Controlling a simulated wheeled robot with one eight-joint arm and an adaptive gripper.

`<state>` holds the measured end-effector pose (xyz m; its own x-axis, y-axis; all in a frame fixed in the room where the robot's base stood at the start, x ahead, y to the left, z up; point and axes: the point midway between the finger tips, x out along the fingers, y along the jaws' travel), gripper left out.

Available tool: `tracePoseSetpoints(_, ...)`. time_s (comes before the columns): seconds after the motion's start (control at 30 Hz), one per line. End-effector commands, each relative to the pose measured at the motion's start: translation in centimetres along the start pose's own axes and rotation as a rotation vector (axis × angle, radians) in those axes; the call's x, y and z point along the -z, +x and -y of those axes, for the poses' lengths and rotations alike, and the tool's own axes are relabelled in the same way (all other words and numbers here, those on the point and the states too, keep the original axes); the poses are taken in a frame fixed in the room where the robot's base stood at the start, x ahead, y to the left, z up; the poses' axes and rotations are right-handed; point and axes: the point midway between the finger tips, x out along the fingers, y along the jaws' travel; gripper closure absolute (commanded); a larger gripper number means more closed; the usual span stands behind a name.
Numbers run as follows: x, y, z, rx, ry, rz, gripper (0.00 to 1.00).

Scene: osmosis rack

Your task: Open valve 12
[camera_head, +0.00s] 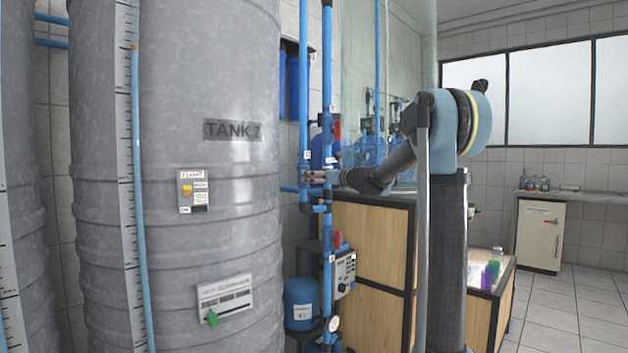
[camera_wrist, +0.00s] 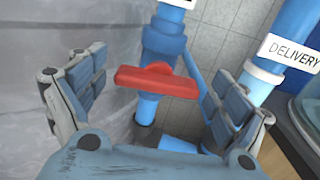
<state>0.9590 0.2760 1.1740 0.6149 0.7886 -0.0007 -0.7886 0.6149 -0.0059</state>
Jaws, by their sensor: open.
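A red valve handle (camera_wrist: 157,82) sits on a blue pipe (camera_wrist: 163,42) in the wrist view. The handle lies crosswise to the pipe. No number 12 is readable on it, as the label at the top edge is cut off. My gripper (camera_wrist: 145,62) is open, with one finger on each side of the handle and gaps between them. In the head view my gripper (camera_head: 318,177) is at the blue pipes beside the tank, and it hides most of the valve there.
A large grey tank (camera_head: 210,90) stands left of the pipes. A second pipe marked DELIVERY (camera_wrist: 290,50) runs close to the right finger. Other red handles (camera_head: 338,240) show on the pipes. A wooden cabinet (camera_head: 365,240) stands behind; the tiled floor (camera_head: 560,310) at right is clear.

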Motion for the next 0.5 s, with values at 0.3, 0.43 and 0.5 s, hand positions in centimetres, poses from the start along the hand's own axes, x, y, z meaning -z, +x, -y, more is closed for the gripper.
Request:
tracePoseSetpoints(0.3,0.00,0.81,-0.06,0.000,0.000,0.000,0.08)
tracePoseSetpoints(0.43,0.00,0.80,-0.05,0.000,0.000,0.000,0.13)
tracePoseSetpoints(0.5,0.00,0.79,-0.05,0.000,0.000,0.000,0.29)
